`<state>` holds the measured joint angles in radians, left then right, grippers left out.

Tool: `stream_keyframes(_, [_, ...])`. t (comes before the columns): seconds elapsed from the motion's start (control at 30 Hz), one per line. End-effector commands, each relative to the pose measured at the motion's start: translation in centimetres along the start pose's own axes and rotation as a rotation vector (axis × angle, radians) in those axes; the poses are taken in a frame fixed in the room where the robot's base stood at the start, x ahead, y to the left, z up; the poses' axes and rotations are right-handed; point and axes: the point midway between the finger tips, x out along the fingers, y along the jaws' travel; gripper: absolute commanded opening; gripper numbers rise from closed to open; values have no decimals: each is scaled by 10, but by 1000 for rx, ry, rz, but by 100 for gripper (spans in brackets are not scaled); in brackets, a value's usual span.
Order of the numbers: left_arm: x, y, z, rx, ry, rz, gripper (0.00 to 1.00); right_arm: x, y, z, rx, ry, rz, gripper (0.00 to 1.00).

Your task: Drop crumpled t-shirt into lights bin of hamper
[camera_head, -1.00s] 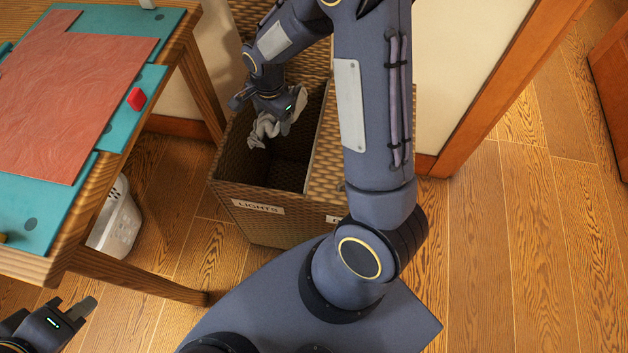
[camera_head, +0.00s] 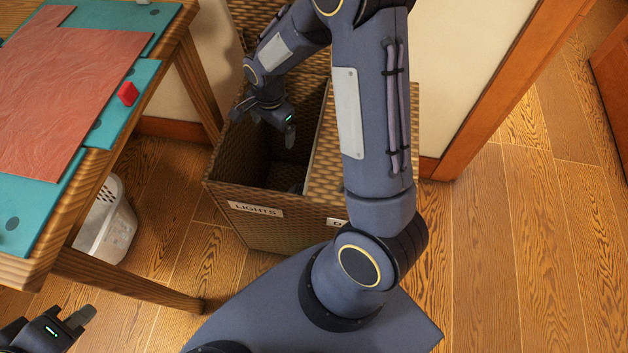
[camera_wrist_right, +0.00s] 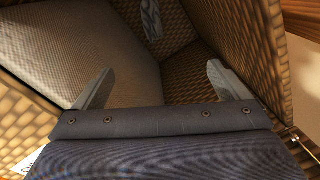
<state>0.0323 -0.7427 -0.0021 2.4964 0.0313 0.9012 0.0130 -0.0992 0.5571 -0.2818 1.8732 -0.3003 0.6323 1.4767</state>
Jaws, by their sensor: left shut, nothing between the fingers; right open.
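The hamper (camera_head: 225,170) is a woven wicker box with an open bin labelled LIGHTS (camera_head: 255,209). My right gripper (camera_head: 273,124) is open and empty above the mouth of this bin. In the right wrist view its two fingers (camera_wrist_right: 160,72) are spread, with nothing between them. My left gripper (camera_head: 80,318) is shut and empty at the lower left.
A wooden table (camera_head: 120,290) with a teal mat (camera_head: 20,222), a salmon sheet (camera_head: 60,95) and a red block (camera_head: 128,94) stands at the left. A white basket (camera_head: 108,230) sits beneath it. A second hamper lid or compartment (camera_head: 325,170) adjoins the lights bin. Wooden floor is clear at right.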

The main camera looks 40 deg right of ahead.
Motion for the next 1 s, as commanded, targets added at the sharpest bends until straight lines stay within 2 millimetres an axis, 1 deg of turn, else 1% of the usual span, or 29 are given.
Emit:
stream_keyframes(0.17, [-2, 1, -1, 0, 0, 0, 0, -4, 0, 0, 0, 0, -1, 95])
stream_keyframes(0.27, [-6, 3, -3, 0, 0, 0, 0, -18, -1, 0, -1, 1, -3, 95])
stream_keyframes(0.5, [-17, 8, -8, 0, 0, 0, 0, -59, -1, 0, 0, 1, -3, 95])
stream_keyframes(0.6, [-19, 9, -10, 0, 0, 0, 0, -71, -1, 0, -1, 1, -3, 95])
stream_keyframes(0.73, [-20, 9, -10, 0, 0, 0, 0, -78, 0, 0, 0, 0, -1, 95])
stream_keyframes(1.0, [-20, 9, -10, 0, 0, 0, 0, -78, 0, 0, 0, 0, 0, 95])
